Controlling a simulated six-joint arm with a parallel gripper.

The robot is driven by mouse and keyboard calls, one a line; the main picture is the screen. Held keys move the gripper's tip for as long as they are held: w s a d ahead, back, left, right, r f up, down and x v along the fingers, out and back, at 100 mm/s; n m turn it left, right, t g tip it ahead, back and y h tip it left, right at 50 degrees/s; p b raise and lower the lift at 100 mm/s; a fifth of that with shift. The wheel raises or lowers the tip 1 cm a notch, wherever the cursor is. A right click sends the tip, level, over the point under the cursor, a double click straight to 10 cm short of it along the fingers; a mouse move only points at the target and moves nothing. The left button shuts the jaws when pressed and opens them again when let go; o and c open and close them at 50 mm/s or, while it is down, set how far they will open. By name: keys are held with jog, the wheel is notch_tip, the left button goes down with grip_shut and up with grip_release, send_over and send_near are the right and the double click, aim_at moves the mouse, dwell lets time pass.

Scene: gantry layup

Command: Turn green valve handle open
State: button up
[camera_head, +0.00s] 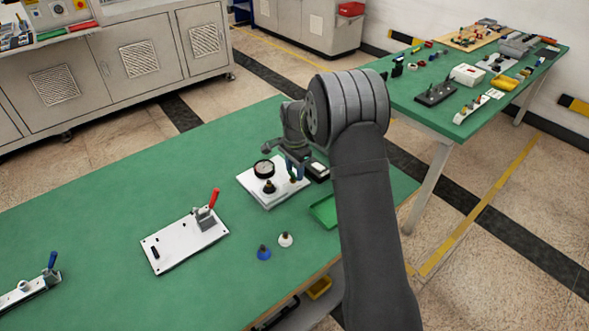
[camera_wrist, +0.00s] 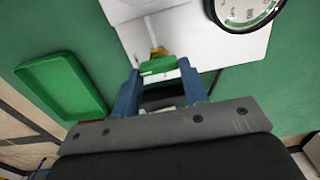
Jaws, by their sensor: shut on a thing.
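The green valve handle (camera_wrist: 158,65) shows in the wrist view between the two blue fingertips of my gripper (camera_wrist: 160,70). The fingers are closed about its two sides. A brass-coloured part lies just beyond the handle, over a white plate (camera_wrist: 205,45). In the head view my gripper (camera_head: 294,172) points down at the right side of the white plate (camera_head: 268,203), and the handle is hidden there. A round black-rimmed gauge (camera_head: 264,168) stands on the plate beside my gripper; it also shows in the wrist view (camera_wrist: 243,12).
A green tray (camera_head: 324,212) lies right of the plate, near the bench edge. A blue piece (camera_head: 263,252) and a white piece (camera_head: 286,239) stand in front. A red-handled clamp on a white plate (camera_head: 187,242) is to the left. The green bench is clear between them.

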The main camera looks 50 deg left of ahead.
dwell(0.3)
jog(key=o, duration=1)
notch_tip(320, 180, up, 18)
jog(key=shift+f, duration=0.25)
notch_tip(320, 180, down, 18)
jog(key=shift+r, duration=0.25)
dwell(0.4)
